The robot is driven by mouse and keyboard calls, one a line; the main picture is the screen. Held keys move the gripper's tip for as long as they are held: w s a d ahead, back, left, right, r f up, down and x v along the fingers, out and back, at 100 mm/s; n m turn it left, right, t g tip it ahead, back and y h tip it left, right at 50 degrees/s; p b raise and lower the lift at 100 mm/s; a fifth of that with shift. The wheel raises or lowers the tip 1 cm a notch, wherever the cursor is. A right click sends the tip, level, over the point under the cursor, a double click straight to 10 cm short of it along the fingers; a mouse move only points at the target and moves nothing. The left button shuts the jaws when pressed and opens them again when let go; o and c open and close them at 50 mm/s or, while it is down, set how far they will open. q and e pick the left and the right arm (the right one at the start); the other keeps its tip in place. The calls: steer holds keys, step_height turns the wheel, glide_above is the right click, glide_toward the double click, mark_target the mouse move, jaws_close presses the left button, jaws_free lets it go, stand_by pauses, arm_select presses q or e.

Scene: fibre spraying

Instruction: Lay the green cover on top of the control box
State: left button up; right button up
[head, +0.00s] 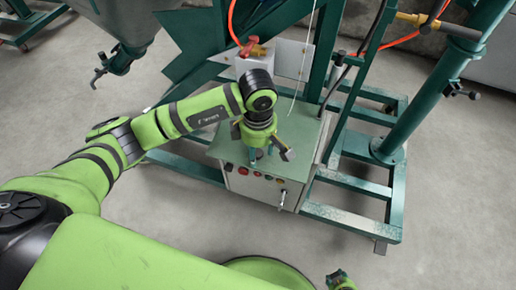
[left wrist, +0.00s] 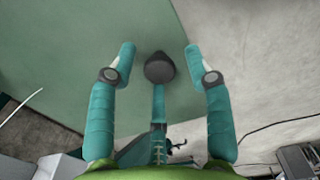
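The control box (head: 264,186) is pale grey with red buttons and a handle on its front. The flat green cover (head: 302,130) lies over its top, looking roughly level and lined up with the box; I cannot tell whether it sits fully flush. My left gripper (head: 262,152) points down over the front part of the cover and hides some of it. In the left wrist view, the teal fingers of this gripper (left wrist: 160,55) are spread apart with nothing held between them. The green cover (left wrist: 85,75) fills the left and middle behind them.
A green steel frame (head: 344,184) stands around the box's right side and back, with a thick post (head: 430,95). Orange and black hoses hang above. A hopper (head: 125,20) is at upper left. The grey floor (head: 445,235) in front and right is clear.

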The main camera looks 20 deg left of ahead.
arm_select(q)
steer(key=shift+r, duration=0.1)
arm_select(e)
steer(key=shift+r, duration=0.1)
arm_select(q)
steer(key=shift+r, duration=0.3)
step_height(320, 180, up, 11)
steer(key=shift+r, duration=0.2)
arm_select(e)
steer(key=shift+s, duration=0.2)
steer(key=shift+c, duration=0.4)
stand_by(0.7)
